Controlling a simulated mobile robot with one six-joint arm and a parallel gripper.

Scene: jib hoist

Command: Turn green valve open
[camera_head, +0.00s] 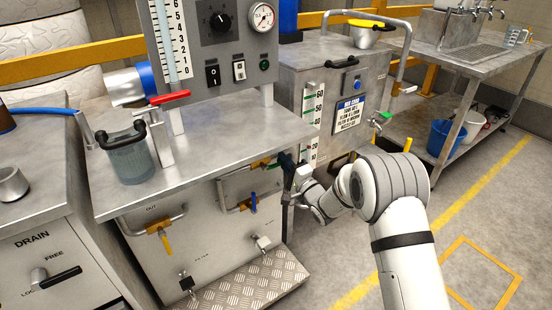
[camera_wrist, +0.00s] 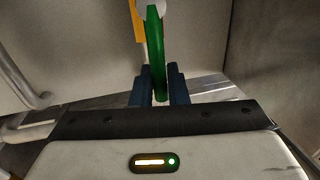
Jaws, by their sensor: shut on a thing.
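The green valve handle (camera_wrist: 155,45) stands nearly upright in the wrist view, its lower end between the two dark blue fingers of my gripper (camera_wrist: 160,88). The fingers are shut on it from both sides. In the head view my gripper (camera_head: 284,161) is at the right end of the steel cabinet front, below the worktop. Only a small bit of green (camera_head: 273,165) shows there beside the fingers. The valve's body and pipe are mostly hidden by the gripper.
A blue handle (camera_head: 254,202) and another yellow handle (camera_head: 165,241) are on the cabinet front. The grey tank (camera_head: 345,88) has a separate green-handled tap (camera_head: 384,115). A treadplate step (camera_head: 255,284) lies below; floor is clear at right.

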